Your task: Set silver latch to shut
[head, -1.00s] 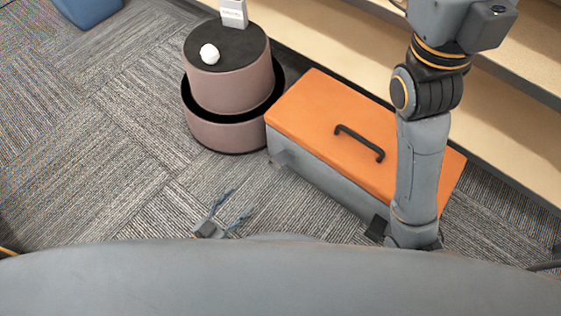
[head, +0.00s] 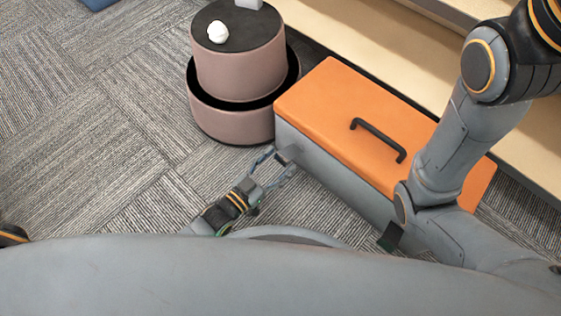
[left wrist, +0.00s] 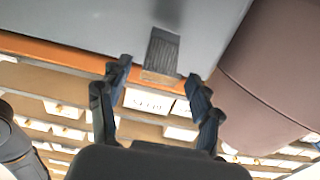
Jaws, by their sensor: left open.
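The silver latch (head: 287,154) juts out from the grey front wall of the toolbox (head: 330,185), near its left end. The orange lid (head: 335,108) lies down on the box. My left gripper (head: 274,165) is open at the latch. In the left wrist view the latch (left wrist: 161,52) lies ahead of and between the spread fingers (left wrist: 160,80); contact cannot be told. A second, darker latch (head: 389,238) shows farther right on the front wall, beside my right arm. My right gripper is not in view.
A round mauve stool-like stand (head: 235,75) with a white lump (head: 217,32) on top stands left of the box. Pale shelves (head: 400,45) run behind it. The carpet (head: 90,150) at left is free. My right arm hangs over the box's right end.

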